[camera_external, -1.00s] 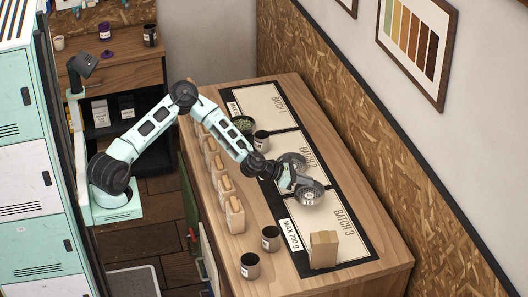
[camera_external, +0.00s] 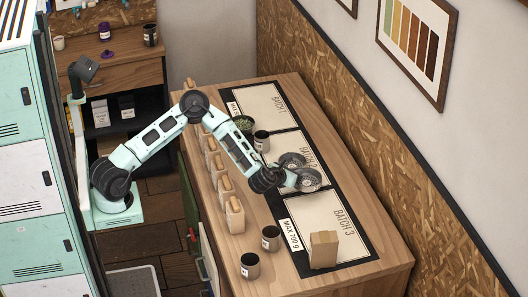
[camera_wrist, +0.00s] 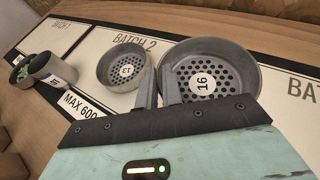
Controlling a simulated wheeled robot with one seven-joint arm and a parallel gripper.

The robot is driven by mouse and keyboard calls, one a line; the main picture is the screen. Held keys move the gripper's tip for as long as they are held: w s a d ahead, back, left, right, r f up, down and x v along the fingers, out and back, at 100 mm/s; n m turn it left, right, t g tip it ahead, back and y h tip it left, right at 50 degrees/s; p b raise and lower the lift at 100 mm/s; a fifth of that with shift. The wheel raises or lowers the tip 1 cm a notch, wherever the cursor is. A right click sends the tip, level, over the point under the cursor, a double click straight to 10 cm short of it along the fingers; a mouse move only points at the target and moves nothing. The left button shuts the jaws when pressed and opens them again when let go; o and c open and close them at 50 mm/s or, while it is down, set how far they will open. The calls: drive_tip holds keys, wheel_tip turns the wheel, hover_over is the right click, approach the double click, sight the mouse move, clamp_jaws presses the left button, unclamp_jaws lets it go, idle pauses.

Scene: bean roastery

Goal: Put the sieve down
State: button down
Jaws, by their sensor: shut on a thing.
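The sieve marked 16 (camera_wrist: 228,82) is a round grey metal pan with a perforated bottom. It also shows in the external view (camera_external: 311,182), near the boundary of the BATCH 2 and BATCH 3 panels. My gripper (camera_wrist: 160,88) is shut on its near left wall; it also shows in the external view (camera_external: 291,179). I cannot tell whether the sieve touches the mat. A second sieve, marked 13 (camera_wrist: 118,75), lies on the BATCH 2 panel (camera_external: 288,148), close beside the held one; it also shows in the external view (camera_external: 290,159).
A paper bag (camera_external: 323,250) stands on the BATCH 3 panel (camera_external: 318,218). Dark cups (camera_external: 250,268) (camera_external: 271,240) stand at the front edge. A cup (camera_external: 261,142) and a bowl of green beans (camera_external: 243,124) stand near BATCH 2.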

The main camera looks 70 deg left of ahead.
sight(294, 190)
wheel_tip(294, 190, down, 5)
drive_tip(key=c, duration=1.5)
unclamp_jaws()
drive_tip(key=shift+c, duration=0.2)
drive_tip(key=shift+r, duration=0.1)
drive_tip(key=b+v, duration=0.1)
drive_tip(key=v, duration=1.1)
